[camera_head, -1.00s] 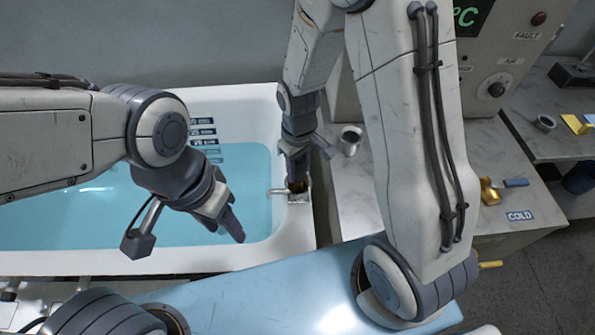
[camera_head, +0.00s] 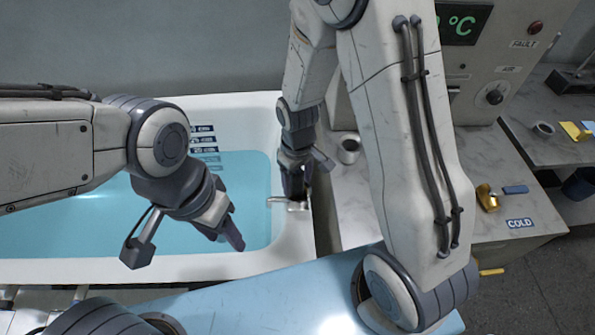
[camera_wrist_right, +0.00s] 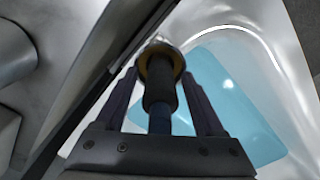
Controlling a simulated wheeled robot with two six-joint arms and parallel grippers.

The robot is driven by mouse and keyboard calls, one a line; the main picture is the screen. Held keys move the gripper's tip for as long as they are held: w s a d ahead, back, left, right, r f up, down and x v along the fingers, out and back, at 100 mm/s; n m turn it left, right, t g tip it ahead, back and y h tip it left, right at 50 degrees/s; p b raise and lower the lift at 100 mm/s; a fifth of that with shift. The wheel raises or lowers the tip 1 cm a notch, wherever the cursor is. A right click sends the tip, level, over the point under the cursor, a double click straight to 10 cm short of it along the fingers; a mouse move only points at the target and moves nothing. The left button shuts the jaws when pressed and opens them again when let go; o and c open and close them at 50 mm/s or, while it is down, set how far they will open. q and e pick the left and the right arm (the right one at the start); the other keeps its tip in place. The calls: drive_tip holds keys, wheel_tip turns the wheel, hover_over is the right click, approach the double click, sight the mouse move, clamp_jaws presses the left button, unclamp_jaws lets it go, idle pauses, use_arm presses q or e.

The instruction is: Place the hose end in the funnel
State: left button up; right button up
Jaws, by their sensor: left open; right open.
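In the right wrist view, a dark cylindrical piece (camera_wrist_right: 160,98), which looks like the hose end, stands between the fingers. Its far end meets a brass-coloured ring (camera_wrist_right: 161,64), which may be the funnel; I cannot tell how deep it sits. My right gripper (camera_wrist_right: 163,92) is open, with one finger on each side of the dark piece. In the head view my right gripper (camera_head: 295,186) points down at the metal fitting (camera_head: 290,204) on the tub's right rim, mostly hiding the parts there. My left gripper (camera_head: 233,236) is open and empty over the tub's front right.
The white bathtub (camera_head: 292,240) holds blue water. A metal cup (camera_head: 349,149) stands on the counter right of the tub. A light blue surface (camera_head: 260,300) lies in front.

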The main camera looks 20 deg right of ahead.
wheel_tip(320, 180, up, 12)
drive_tip(key=shift+f, duration=0.2)
drive_tip(key=s+a+r+n, duration=0.1)
drive_tip(key=s+a+r, duration=0.2)
drive_tip(key=s, duration=0.6)
drive_tip(key=s+a+r+n+y, duration=0.1)
drive_tip(key=s+a, duration=0.3)
drive_tip(key=s, duration=0.5)
drive_tip(key=shift+a+r, duration=0.15)
drive_tip(key=shift+r, duration=0.75)
